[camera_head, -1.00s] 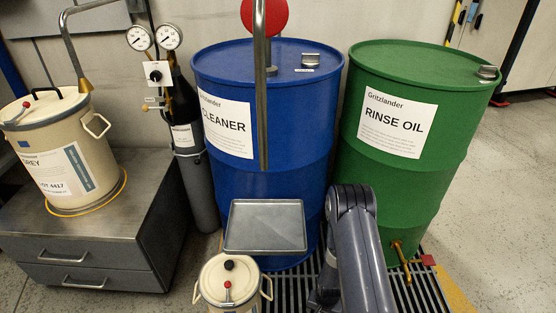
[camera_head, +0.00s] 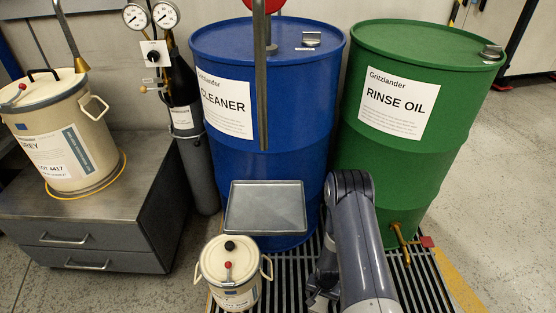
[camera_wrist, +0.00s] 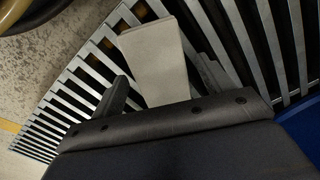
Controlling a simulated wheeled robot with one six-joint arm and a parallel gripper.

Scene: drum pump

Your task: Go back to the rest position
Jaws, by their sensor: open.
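My arm shows in the head view in front of the blue and green drums, bent downward. My gripper (camera_head: 320,298) is low over the floor grating, partly hidden by my arm and the frame edge. In the wrist view its two dark fingers (camera_wrist: 163,70) are spread apart. A plain pale grey-beige flat piece (camera_wrist: 155,60) shows between the fingers, in front of the grating; I cannot tell what it is or whether it touches a finger.
A cream pail (camera_head: 230,275) stands left of my arm, below a metal tray (camera_head: 265,208). The blue cleaner drum (camera_head: 285,120) and green rinse oil drum (camera_head: 405,150) stand behind. The drum's brass tap (camera_head: 400,236) is close right of my arm. Open floor (camera_head: 500,200) lies right.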

